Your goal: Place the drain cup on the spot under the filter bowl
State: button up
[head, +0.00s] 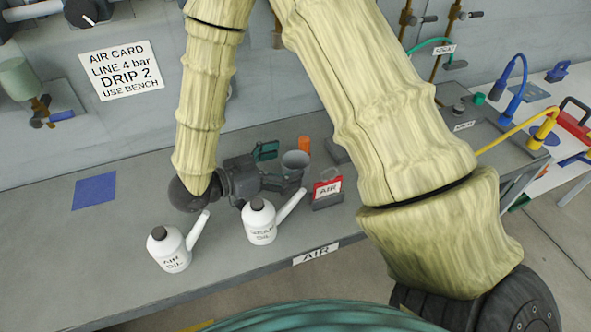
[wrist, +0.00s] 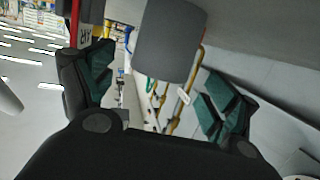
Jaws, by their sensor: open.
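The drain cup, a grey open-topped cup (head: 295,159), stands on the bench just beyond my gripper (head: 280,168). My gripper is open, reaching low over the bench from the left with its fingers toward the cup. In the wrist view the grey cup (wrist: 170,42) shows ahead, between the lines of the two green-padded fingers (wrist: 160,88); I cannot tell whether they touch it. The filter bowl, a pale green cylinder (head: 17,78), is on the wall at far left with a brass fitting below. A blue square (head: 95,190) lies flat on the bench, below and right of the bowl.
Two white oil cans (head: 170,250) (head: 261,224) stand in front of my gripper, their spouts pointing up right. Bench around the blue square is clear.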

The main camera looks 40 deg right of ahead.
aim_at(306, 158)
jog(key=d, duration=0.3)
jog(key=shift+s+d+f+p, duration=0.1)
jog(key=shift+d+f+p, duration=0.15)
jog(key=shift+f+p, duration=0.05)
jog(key=c, duration=1.2)
